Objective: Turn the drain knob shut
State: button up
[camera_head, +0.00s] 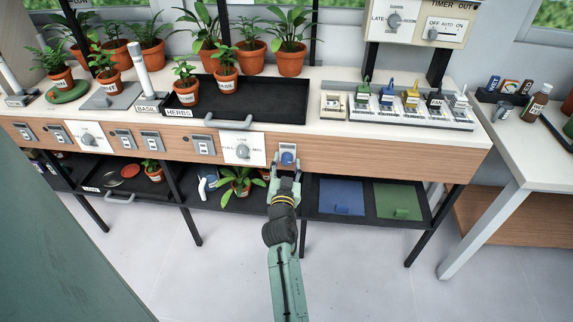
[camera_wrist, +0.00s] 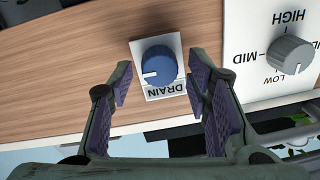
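The drain knob is a round blue knob (camera_wrist: 159,65) with a white pointer line, on a white plate (camera_wrist: 152,92) labelled DRAIN. The plate is on the wooden front of the bench, and the knob also shows in the head view (camera_head: 288,158). In the wrist view the pointer is toward the left, where the picture shows the label upside down. My gripper (camera_wrist: 160,90) is open, its two purple-padded fingers on either side of the plate and pointing at the bench front. The knob lies between and just beyond the fingertips. I cannot see any contact.
A grey dial (camera_wrist: 290,55) marked LOW, MID and HIGH sits beside the drain plate. Below the bench front is a shelf with a potted plant (camera_head: 238,182), a blue panel (camera_head: 341,197) and a green panel (camera_head: 399,202). A black tray (camera_head: 270,98) stands above.

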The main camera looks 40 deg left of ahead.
grip_shut()
dwell(0.3)
jog(key=n, duration=0.3)
jog(key=shift+r+n, duration=0.1)
jog(key=shift+n, duration=0.3)
jog(key=n+p, duration=0.1)
jog(key=n, duration=0.4)
jog(key=n+p, duration=0.1)
jog(key=n, duration=0.3)
jog(key=shift+s+a+n+h, duration=0.1)
jog(key=shift+n+h, duration=0.2)
jog(key=shift+n+p, duration=0.65)
jog(key=shift+n, duration=1.35)
jog(key=shift+a, duration=0.1)
